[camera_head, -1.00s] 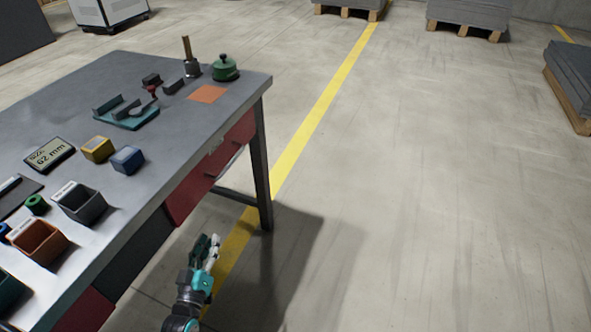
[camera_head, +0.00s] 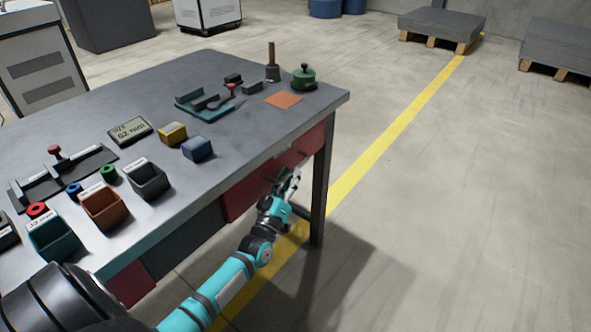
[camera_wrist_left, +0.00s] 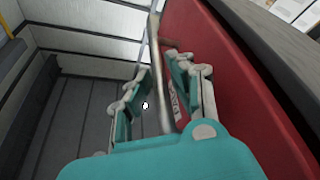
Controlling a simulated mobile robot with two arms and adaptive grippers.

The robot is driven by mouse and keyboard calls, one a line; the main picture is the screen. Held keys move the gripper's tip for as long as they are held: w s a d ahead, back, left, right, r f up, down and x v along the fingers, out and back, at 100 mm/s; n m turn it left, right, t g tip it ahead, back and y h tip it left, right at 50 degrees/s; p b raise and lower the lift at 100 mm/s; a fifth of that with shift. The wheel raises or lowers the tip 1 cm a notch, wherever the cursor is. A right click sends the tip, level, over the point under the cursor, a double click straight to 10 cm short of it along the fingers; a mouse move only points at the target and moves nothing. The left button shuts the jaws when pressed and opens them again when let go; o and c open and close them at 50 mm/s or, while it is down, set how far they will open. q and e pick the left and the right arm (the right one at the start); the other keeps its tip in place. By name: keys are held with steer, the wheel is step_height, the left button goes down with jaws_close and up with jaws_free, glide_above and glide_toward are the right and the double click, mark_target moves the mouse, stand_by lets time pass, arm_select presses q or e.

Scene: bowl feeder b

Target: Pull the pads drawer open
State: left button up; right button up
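The red drawer front (camera_head: 305,146) sits under the near side of the workbench, at its right end. It looks closed. In the wrist view the red front (camera_wrist_left: 228,75) fills the right side, with a white label (camera_wrist_left: 178,104) partly hidden behind a finger; I cannot read it surely. A metal bar handle (camera_wrist_left: 160,85) stands off the front. My left gripper (camera_head: 291,178) is at the drawer fronts. In the left wrist view the left gripper (camera_wrist_left: 165,88) is open, with its fingers on either side of the bar. My right gripper is not in view.
The workbench top (camera_head: 240,130) carries several bins, blocks, a display (camera_head: 130,131) and a green-lidded pot (camera_head: 304,77). A table leg (camera_head: 320,190) stands just right of the gripper.

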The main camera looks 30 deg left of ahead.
arm_select(q)
steer(key=shift+x, duration=1.5)
steer(key=shift+c, duration=0.3)
jaws_close()
